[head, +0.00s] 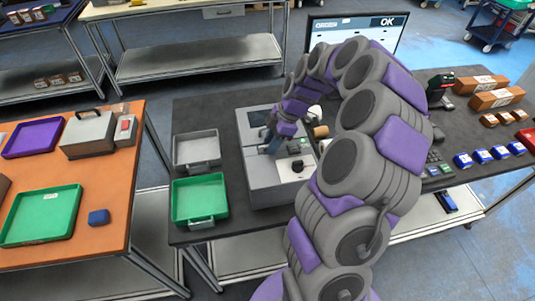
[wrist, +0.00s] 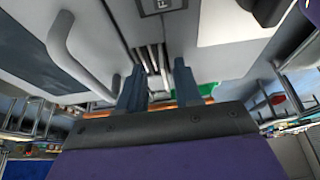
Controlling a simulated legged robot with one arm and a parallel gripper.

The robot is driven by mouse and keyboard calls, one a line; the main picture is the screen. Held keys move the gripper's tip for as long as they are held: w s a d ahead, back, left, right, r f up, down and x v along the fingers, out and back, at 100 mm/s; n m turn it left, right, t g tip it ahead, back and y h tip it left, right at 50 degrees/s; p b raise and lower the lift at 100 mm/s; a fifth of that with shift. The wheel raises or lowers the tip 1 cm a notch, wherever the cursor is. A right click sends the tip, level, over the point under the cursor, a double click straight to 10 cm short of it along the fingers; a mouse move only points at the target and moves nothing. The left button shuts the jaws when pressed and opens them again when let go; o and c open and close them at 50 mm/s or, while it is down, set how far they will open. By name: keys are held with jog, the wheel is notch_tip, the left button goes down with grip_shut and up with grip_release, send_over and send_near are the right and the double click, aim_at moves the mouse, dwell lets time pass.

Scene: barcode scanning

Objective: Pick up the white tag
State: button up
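A grey machine (head: 262,185) stands on the dark table, with a white panel (head: 287,172) on its top. My gripper (head: 268,143) is over the machine. In the wrist view my gripper (wrist: 158,74) has its two blue-grey fingers apart, with nothing seen held between them. Beyond the fingers are pale machine surfaces, a curved grey handle (wrist: 72,52) and dark slots (wrist: 150,58). I cannot make out the white tag for certain in either view; my arm and gripper hide part of the machine.
A grey tray (head: 196,150) and a green tray (head: 199,199) lie left of the machine. A monitor (head: 352,32) showing "OK" stands behind my arm. Blue boxes (head: 482,156) and cardboard boxes (head: 496,98) are at right. An orange table (head: 105,205) stands at left.

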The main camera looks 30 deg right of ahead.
jog(key=shift+d, duration=0.4)
jog(key=a, duration=0.3)
jog(key=shift+a+r, duration=0.15)
jog(key=shift+a, duration=0.05)
jog(key=c, duration=0.6)
jog(key=shift+d, duration=1.05)
grip_shut()
jog(key=shift+a, duration=0.1)
